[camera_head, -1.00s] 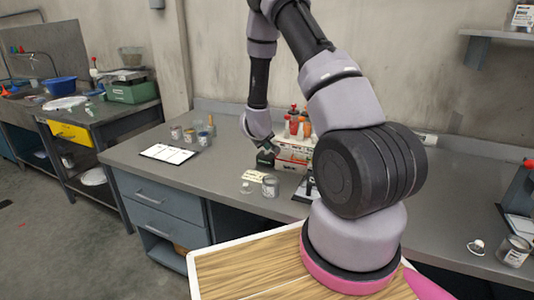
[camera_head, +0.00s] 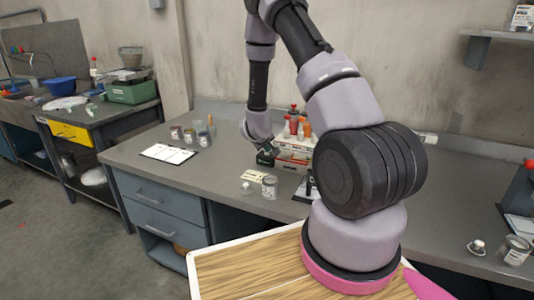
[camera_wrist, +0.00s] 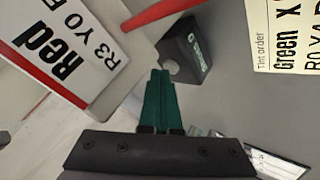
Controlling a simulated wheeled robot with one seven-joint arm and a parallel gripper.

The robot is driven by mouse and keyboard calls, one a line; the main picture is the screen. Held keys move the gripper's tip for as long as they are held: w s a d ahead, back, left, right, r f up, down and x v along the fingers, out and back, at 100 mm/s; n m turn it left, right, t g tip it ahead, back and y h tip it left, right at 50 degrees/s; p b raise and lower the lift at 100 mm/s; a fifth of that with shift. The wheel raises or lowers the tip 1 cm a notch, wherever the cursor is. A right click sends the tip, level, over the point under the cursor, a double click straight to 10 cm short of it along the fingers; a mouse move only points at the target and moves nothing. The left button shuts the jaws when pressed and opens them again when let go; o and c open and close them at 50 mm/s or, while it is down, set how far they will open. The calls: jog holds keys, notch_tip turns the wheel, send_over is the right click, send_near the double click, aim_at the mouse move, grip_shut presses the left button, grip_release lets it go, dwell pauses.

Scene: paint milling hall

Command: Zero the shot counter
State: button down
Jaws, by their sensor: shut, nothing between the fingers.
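A small black box (camera_wrist: 188,50) with pale lettering on its side and a round grey button (camera_wrist: 171,67) on its near face shows in the wrist view; it looks like the shot counter. My gripper (camera_wrist: 160,75) has its green fingers shut together, empty, with the tips just beside the button; whether they touch it I cannot tell. In the head view my gripper (camera_head: 267,154) is at the left end of a white dispenser (camera_head: 292,164) with a red stripe. The counter is not clear there, and any display is hidden from view.
Coloured bottles (camera_head: 298,127) stand on the dispenser. A tint order card (camera_wrist: 288,35) lies on the bench beside the box. A can (camera_head: 270,187) and a small jar (camera_head: 246,188) stand in front. A clipboard (camera_head: 169,153) and several cans are to the left.

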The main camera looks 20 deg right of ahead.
jog(key=shift+r, duration=0.85)
jog(key=shift+r, duration=2.5)
